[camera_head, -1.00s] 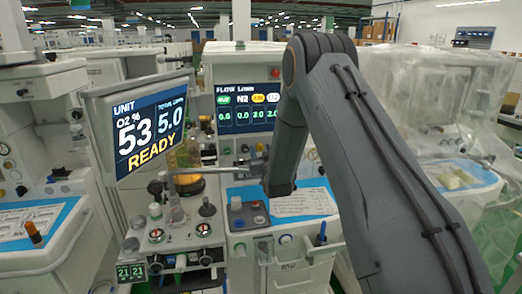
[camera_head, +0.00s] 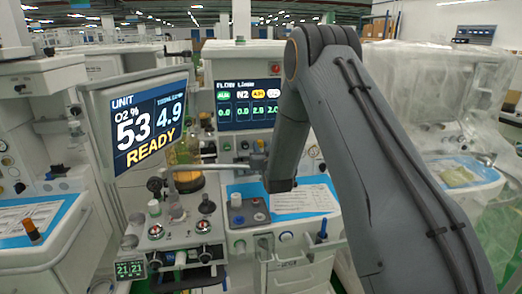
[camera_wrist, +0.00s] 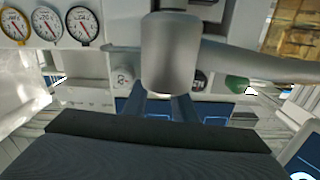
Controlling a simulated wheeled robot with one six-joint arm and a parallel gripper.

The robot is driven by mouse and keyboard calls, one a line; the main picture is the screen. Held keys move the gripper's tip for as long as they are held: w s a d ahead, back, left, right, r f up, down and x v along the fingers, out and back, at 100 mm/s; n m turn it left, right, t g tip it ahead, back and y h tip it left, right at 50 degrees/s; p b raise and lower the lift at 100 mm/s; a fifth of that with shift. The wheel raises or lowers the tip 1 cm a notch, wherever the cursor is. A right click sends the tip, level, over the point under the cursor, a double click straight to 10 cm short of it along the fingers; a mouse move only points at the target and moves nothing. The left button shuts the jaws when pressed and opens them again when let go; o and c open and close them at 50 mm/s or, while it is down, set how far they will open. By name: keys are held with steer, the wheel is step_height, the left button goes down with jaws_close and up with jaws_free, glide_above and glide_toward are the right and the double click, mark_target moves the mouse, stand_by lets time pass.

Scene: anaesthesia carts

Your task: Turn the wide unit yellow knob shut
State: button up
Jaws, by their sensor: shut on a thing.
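The wide unit's flow screen (camera_head: 248,104) stands behind my arm, with a yellow-labelled column third from the left. In the wrist view my gripper (camera_wrist: 164,100) shows two dark blue fingers shut close together in the row of flow knobs. A grey cylinder (camera_wrist: 168,52) covers the fingertips, so the yellow knob they grip is hidden. A white knob (camera_wrist: 122,78) is left of the fingers; a black knob (camera_wrist: 199,79) and a green knob (camera_wrist: 237,84) are right of them.
The tilted unit screen (camera_head: 147,124) reads 53, 4.9 and READY. Round gauges (camera_wrist: 83,24) lie at the wrist view's upper left. A horizontal grey pipe (camera_wrist: 250,62) runs close by. A blue-topped work surface (camera_head: 245,190) with a paper lies below the flow screen. A plastic-covered cart (camera_head: 440,100) stands right.

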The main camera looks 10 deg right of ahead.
steer(key=m+b, duration=0.4)
steer(key=m, duration=0.1)
steer(key=shift+m, duration=0.3)
stand_by(0.5)
steer(key=o, duration=1)
steer(key=shift+o, duration=0.2)
steer(key=shift+s+a+b, duration=0.1)
steer(key=shift+s+b, duration=0.95)
steer(key=shift+s, duration=2.9)
